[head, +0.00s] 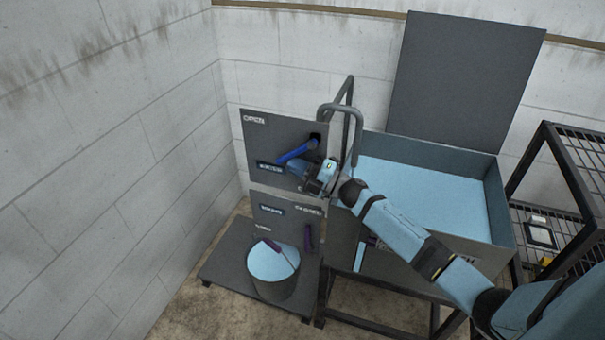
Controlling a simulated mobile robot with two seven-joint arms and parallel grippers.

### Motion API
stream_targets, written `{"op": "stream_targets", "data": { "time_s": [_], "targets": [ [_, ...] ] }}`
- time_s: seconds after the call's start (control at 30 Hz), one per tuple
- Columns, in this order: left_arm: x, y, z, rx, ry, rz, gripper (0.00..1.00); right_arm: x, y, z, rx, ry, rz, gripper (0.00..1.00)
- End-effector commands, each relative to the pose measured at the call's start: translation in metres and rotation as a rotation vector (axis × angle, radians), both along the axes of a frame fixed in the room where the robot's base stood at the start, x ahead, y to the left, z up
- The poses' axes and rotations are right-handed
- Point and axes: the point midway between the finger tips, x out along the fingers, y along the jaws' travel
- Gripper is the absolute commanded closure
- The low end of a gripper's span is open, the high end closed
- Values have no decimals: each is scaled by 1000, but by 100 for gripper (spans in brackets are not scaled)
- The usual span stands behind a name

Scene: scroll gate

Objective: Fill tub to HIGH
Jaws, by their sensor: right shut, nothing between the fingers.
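A round dark tub (271,289) stands on a low dark platform (228,262), with light blue material showing at its top. A blue lever (297,152) slants across this panel. My right gripper (303,174) is shut and empty just below and right of the lever; whether it touches the lever or panel I cannot tell. My left gripper is out of view. No HIGH mark is readable.
A large open bin (493,195) of light blue material stands right of the panel, its dark lid (462,75) raised. A lower panel has a purple lever (308,236). Grey pipes (350,112) rise behind my gripper. A black wire rack (572,165) stands at far right.

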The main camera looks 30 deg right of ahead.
Motion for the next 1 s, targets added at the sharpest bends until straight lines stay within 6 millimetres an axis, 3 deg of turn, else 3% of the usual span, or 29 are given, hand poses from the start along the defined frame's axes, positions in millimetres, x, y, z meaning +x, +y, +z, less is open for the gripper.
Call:
{"op": "stream_targets", "data": {
  "time_s": [0.83, 1.0],
  "targets": [
    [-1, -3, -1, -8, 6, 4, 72, 7, 6, 6, -1, 1, 0, 100],
    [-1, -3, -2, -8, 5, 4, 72, -1, -1, 2, -2, 2, -2, 100]
  ]
}}
